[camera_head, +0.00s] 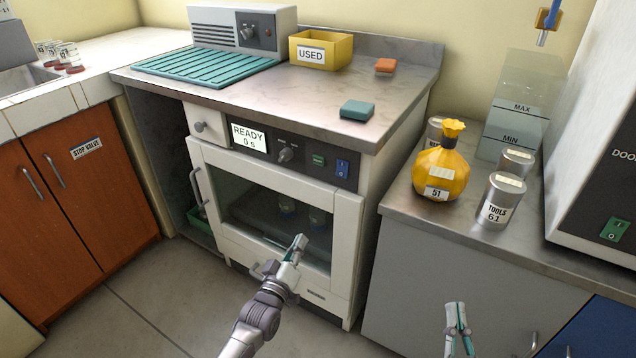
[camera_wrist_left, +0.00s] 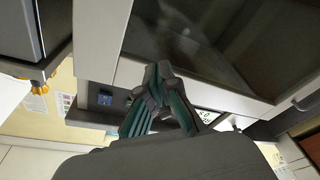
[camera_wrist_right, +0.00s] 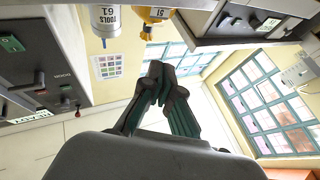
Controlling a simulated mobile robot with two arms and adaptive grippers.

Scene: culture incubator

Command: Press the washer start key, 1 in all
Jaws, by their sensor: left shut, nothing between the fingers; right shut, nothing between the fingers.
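The washer (camera_head: 349,240) is a white front-loading unit under the counter with a shut glass door. Its dark panel holds a display (camera_head: 249,138) reading "READY 0 s", a knob (camera_head: 285,155), a green key (camera_head: 318,160) and a blue switch (camera_head: 342,168). I cannot read which is the start key. My left gripper (camera_head: 301,240) is shut and empty in front of the door glass, below the panel and apart from the keys. In the left wrist view the panel appears upside down behind the fingers (camera_wrist_left: 160,72). My right gripper (camera_head: 455,306) is shut and empty before the grey cabinet.
A yellow bag (camera_head: 441,174) and metal cans (camera_head: 501,200) stand on the right counter. Floor in front of the washer is clear.

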